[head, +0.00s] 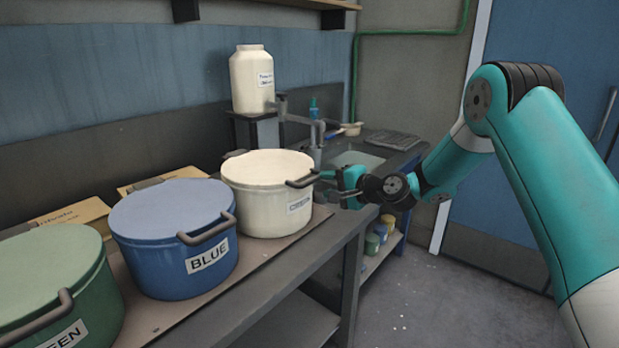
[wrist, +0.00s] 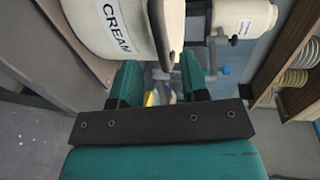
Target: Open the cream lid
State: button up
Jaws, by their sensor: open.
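The cream pot (head: 268,208) is a round container with a CREAM label, standing at the right end of the row on the bench. Its cream lid (head: 266,167) is on top, closed, with a dark handle (head: 303,180) at its right front edge. My gripper (head: 338,184) is just right of that handle, level with it. In the wrist view the pot (wrist: 105,22) fills the upper left and the handle (wrist: 166,28) lies ahead of the fingers. My gripper (wrist: 158,82) is open and empty. I cannot tell whether a finger touches the handle.
The blue pot (head: 175,258) and green pot (head: 55,285) stand to the left on the bench (head: 285,262). A cream jar (head: 251,80) stands behind on a stand. A sink (head: 357,160) with a tap (head: 317,140) is beyond. The floor at right is clear.

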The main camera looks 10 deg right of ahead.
aim_at(311, 182)
jog(key=p+x, duration=0.1)
jog(key=x, duration=0.6)
grip_shut()
